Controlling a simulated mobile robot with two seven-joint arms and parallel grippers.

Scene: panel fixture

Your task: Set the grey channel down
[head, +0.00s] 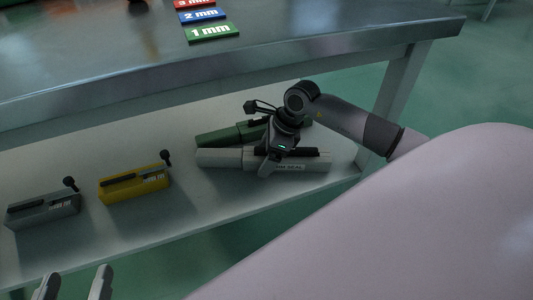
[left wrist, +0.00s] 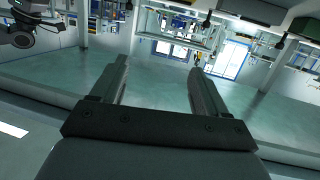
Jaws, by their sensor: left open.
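The grey channel (head: 220,158) is a long light-grey bar lying lengthwise on the lower shelf, with a black strip on top and a label ending in "SEAL" on its front. My right gripper (head: 268,163) is at its middle, with a finger in front of its near side. The far finger is hidden, so its grip cannot be made out. Whether the channel rests fully on the shelf is unclear. My left gripper (head: 75,275) is open and empty at the bottom left, away from the channel. Its two spread fingers show in the left wrist view (left wrist: 159,66).
A green channel (head: 215,137) lies just behind the grey one. A yellow block (head: 135,190) and a small grey block (head: 43,213) sit on the shelf (head: 195,220) to the left. The metal tabletop (head: 300,35) overhangs it, with a green "1 mm" plate (head: 212,32).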

